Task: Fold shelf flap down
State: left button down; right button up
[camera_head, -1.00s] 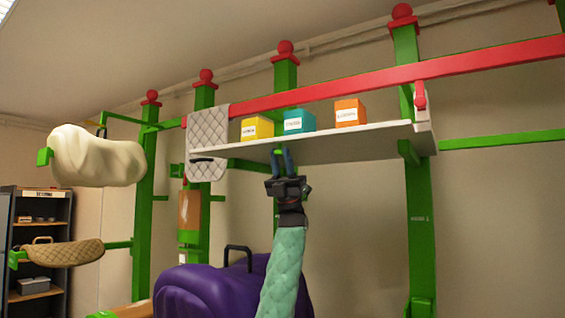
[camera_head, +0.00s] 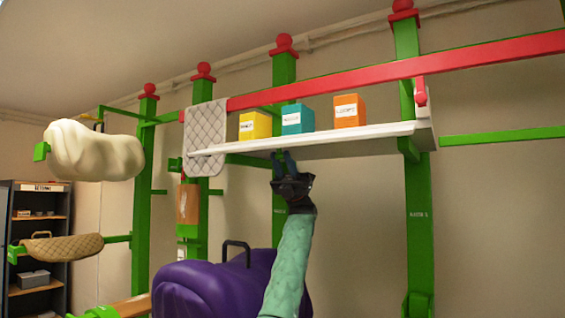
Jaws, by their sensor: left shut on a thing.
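The white shelf flap (camera_head: 330,136) stands out from the green frame, close to level, its front edge facing me. My left gripper (camera_head: 283,160) reaches up from below to the flap's front edge, left of its middle. Its jaws are shut on the flap, though the exact contact is small and partly hidden. A yellow box (camera_head: 255,125), a teal box (camera_head: 297,119) and an orange box (camera_head: 349,111) stand upright on the shelf. My right gripper is not in view.
A red rail (camera_head: 390,74) runs above the boxes. A grey quilted pad (camera_head: 206,130) hangs at the shelf's left end. A purple saddle-like object (camera_head: 205,290) with a black handle stands below, beside my arm. A cream saddle form (camera_head: 95,150) is at left.

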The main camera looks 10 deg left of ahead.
pick_arm(q)
jog(key=shift+r, duration=0.1)
jog(key=c, duration=1.1)
grip_release()
jog(key=shift+c, duration=0.2)
jog(key=b+v, duration=0.1)
jog(key=v, duration=0.7)
jog(key=shift+b, duration=0.3)
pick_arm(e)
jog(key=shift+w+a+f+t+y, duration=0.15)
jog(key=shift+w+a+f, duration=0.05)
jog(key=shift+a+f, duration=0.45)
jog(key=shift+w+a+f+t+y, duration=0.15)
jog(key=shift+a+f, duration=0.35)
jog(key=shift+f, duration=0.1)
